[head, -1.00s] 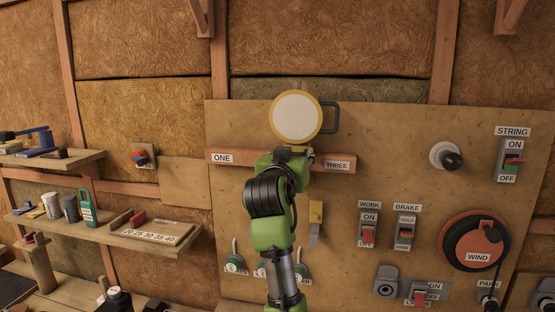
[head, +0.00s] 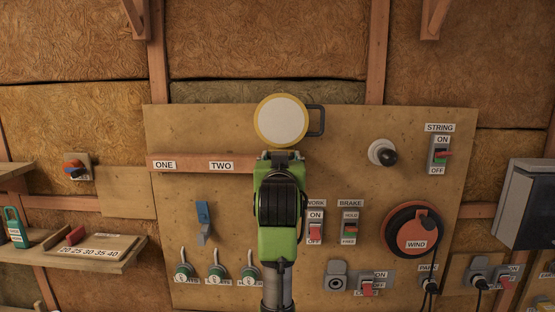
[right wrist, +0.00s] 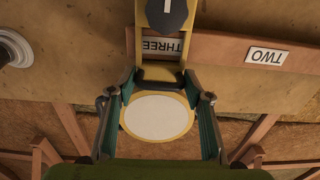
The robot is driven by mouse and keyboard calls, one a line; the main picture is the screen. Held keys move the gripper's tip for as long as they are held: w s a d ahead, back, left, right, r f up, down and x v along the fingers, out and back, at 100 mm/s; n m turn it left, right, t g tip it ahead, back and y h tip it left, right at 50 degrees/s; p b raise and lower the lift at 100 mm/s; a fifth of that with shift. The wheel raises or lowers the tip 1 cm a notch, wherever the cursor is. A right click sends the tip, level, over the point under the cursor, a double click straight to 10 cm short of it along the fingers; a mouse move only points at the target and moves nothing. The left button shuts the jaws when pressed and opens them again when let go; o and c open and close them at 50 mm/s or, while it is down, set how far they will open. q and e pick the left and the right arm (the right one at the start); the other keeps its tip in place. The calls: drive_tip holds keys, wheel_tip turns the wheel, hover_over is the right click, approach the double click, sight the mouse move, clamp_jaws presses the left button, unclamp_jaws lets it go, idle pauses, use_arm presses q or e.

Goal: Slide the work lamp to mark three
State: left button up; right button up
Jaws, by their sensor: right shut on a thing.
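The work lamp (head: 281,121), a round white disc with a yellow rim and a dark side handle, stands at the right end of the wooden rail (head: 193,163). ONE and TWO show on the rail; its right end is hidden behind my arm in the head view. In the right wrist view the lamp (right wrist: 157,116) lies between the fingers of my right gripper (right wrist: 160,82), which is shut on it. The label THREE (right wrist: 162,46) shows upside down within the lamp's yellow bracket (right wrist: 189,72). My right gripper (head: 281,155) is just below the disc. My left gripper is out of view.
Right of the lamp are a black knob (head: 388,157), the STRING switch (head: 440,155) and the orange WIND reel (head: 416,230). WORK (head: 315,232) and BRAKE (head: 349,228) switches sit beside my arm. A blue lever (head: 203,213) is left of it. The board beside the lamp is clear.

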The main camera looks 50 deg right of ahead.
drive_tip(key=o, duration=1.3)
drive_tip(key=shift+s+d, duration=0.15)
drive_tip(key=shift+c, duration=0.2)
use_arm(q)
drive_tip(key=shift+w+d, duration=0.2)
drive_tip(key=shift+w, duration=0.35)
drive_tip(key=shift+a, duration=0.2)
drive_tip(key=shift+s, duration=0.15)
use_arm(e)
drive_tip(key=v, duration=1.2)
drive_tip(key=shift+f, duration=0.1)
